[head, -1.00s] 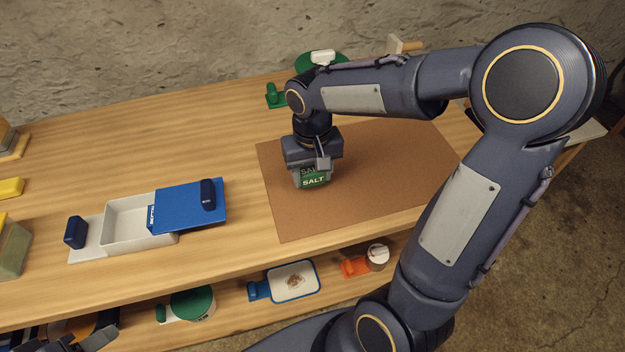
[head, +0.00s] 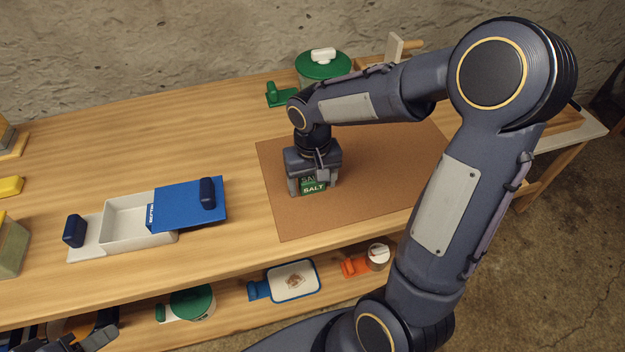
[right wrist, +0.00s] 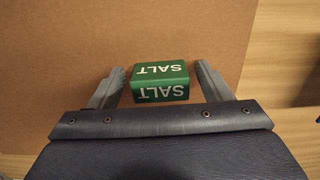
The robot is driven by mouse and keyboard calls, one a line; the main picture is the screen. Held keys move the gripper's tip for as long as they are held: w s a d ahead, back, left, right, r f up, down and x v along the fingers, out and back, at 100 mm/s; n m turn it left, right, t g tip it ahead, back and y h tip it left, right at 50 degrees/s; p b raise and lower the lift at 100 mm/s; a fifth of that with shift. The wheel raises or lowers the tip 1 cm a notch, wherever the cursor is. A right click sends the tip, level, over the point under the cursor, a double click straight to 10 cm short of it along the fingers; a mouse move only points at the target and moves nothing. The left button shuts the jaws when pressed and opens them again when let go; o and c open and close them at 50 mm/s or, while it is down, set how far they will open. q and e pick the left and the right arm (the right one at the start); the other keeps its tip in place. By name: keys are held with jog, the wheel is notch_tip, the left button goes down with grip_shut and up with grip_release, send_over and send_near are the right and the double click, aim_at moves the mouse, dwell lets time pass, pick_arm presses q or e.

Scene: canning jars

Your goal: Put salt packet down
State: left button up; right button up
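The green salt packet (head: 314,187) with white lettering is at the brown mat (head: 385,170), near its left side. In the right wrist view the packet (right wrist: 160,82) lies between my right gripper's fingers (right wrist: 162,82). A gap shows on both sides of it, so the fingers are open around it and apart from it. In the head view my right gripper (head: 313,178) is low over the mat and hides part of the packet. My left gripper (head: 92,340) is partly in view at the lower left edge, and its opening is unclear.
Left of the mat is a white box (head: 135,218) with a blue lid (head: 188,203). A green-lidded jar (head: 323,66) and a green block (head: 282,95) stand behind. The lower shelf holds a blue-rimmed tray (head: 293,281) and jars. The mat's right part is clear.

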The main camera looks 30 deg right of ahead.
aim_at(312, 180)
jog(key=shift+r, duration=0.35)
notch_tip(312, 180, up, 11)
jog(key=p, duration=0.1)
jog(key=s+a+t+y, duration=0.2)
jog(key=s, duration=0.6)
jog(key=s+a+f+n+t+y, duration=0.1)
jog(key=s+a+t, duration=0.1)
jog(key=s, duration=0.6)
jog(key=shift+f+t+y, duration=0.2)
jog(key=shift+t+y, duration=0.2)
jog(key=shift+t, duration=0.4)
